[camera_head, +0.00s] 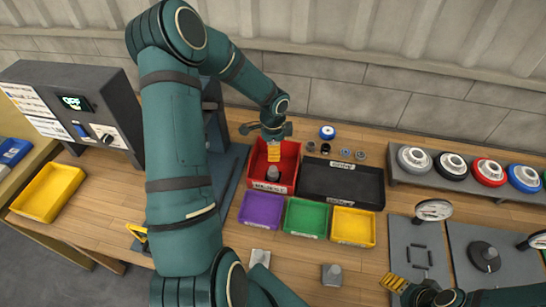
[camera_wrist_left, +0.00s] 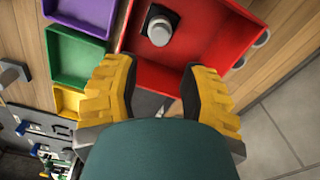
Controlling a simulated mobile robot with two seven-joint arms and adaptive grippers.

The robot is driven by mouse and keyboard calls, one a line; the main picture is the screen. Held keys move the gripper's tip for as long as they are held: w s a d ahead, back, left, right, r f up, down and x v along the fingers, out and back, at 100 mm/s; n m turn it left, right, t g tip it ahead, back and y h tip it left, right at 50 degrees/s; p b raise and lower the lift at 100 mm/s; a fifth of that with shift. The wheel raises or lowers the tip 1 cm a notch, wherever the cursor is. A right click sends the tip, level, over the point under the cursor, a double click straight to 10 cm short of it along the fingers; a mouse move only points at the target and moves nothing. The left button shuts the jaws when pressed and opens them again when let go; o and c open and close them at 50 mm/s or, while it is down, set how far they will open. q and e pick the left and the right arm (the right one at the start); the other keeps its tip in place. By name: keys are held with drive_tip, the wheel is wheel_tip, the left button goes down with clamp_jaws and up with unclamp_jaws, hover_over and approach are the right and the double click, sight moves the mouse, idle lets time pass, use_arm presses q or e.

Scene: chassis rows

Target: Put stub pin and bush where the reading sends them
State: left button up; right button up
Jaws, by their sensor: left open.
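A grey round peg on a dark square base, which looks like the stub pin (camera_head: 272,174), sits inside the red tray (camera_head: 256,172). In the left wrist view the peg (camera_wrist_left: 159,32) stands in the red tray (camera_wrist_left: 220,35), ahead of the fingertips and apart from them. My left gripper (camera_head: 274,153) is over the red tray, open and empty (camera_wrist_left: 163,90). My right gripper (camera_head: 395,283) shows at the bottom right; its finger gap is unclear. Several small rings (camera_head: 345,153) lie behind the black tray; I cannot tell which is the bush.
The gauge box display (camera_head: 75,103) is lit, perhaps "OPF". A black tray (camera_head: 340,200) adjoins the red one. Purple (camera_head: 261,210), green (camera_head: 306,218) and yellow (camera_head: 353,227) trays stand in front. A grey block with a peg (camera_head: 332,275) stands nearer. A rack (camera_head: 400,178) holds coloured discs.

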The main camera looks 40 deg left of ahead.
use_arm(q)
drive_tip(key=s+d+f+n+h, duration=0.1)
drive_tip(key=s+d+f+n, duration=0.1)
drive_tip(key=d, duration=0.8)
drive_tip(key=s+d+f+n+t+h, duration=0.1)
drive_tip(key=s+d+f+n, duration=0.2)
drive_tip(key=d, duration=0.6)
drive_tip(key=s+d+f+n+t+h, duration=0.1)
drive_tip(key=s+d+n, duration=0.4)
drive_tip(key=d, duration=0.5)
drive_tip(key=shift+s+d+f+n+h, duration=0.15)
drive_tip(key=shift+f+n+h, duration=0.1)
drive_tip(key=shift+f, duration=0.2)
drive_tip(key=shift+s+d+f+n+h, duration=0.15)
drive_tip(key=shift+f+h, duration=0.1)
drive_tip(key=shift+f, duration=0.15)
drive_tip(key=shift+s+f, duration=0.1)
drive_tip(key=shift+s, duration=0.05)
